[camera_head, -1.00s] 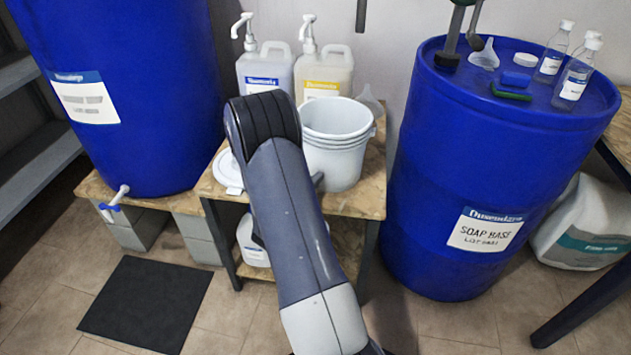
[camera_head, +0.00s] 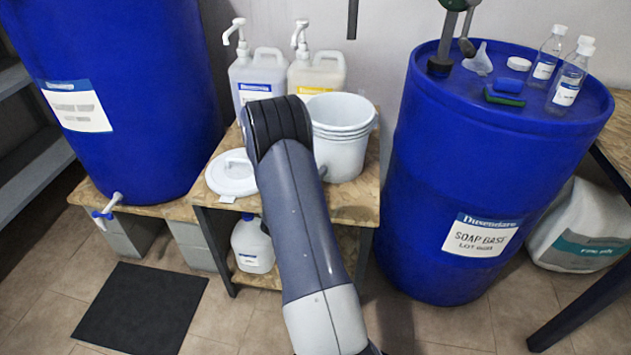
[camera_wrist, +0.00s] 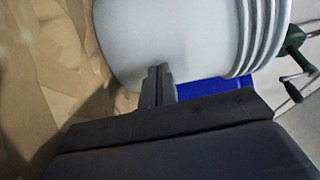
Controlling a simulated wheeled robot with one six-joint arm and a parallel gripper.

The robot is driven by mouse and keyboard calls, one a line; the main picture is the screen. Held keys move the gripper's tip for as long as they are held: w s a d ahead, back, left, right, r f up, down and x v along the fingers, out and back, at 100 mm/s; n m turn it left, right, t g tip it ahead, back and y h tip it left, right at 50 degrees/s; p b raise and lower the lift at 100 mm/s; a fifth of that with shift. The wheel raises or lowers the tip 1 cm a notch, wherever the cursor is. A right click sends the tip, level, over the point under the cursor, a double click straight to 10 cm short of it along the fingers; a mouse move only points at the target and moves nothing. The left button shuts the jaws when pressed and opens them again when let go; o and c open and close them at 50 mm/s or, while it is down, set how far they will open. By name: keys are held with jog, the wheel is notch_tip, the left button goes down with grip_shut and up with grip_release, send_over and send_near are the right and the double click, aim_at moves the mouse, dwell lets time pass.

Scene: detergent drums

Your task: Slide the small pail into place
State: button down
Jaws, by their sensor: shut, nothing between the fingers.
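The small pail (camera_head: 341,150), white with a ribbed rim, stands upright on the wooden bench top (camera_head: 352,204), near its back right. Its wall also fills the top of the wrist view (camera_wrist: 170,35). My gripper (camera_wrist: 158,72) is shut and empty, with its fingertips at the pail's lower wall, seemingly touching it. A white lid (camera_head: 232,174) lies on the bench to the left of the pail.
Two pump jugs, one blue-labelled (camera_head: 254,78) and one yellow-labelled (camera_head: 316,75), stand behind. The blue soap base drum (camera_head: 440,170) stands close on the right, with bottles on top. A large blue drum (camera_head: 150,110) is at left. The bench's front right is clear.

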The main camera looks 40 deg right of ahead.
jog(key=p+v, duration=0.1)
jog(key=v, duration=1.2)
jog(key=shift+w+d, duration=0.1)
jog(key=shift+d, duration=0.05)
jog(key=b+x, duration=0.1)
jog(key=x, duration=1.2)
jog(key=shift+d, duration=0.35)
jog(key=shift+a, duration=0.25)
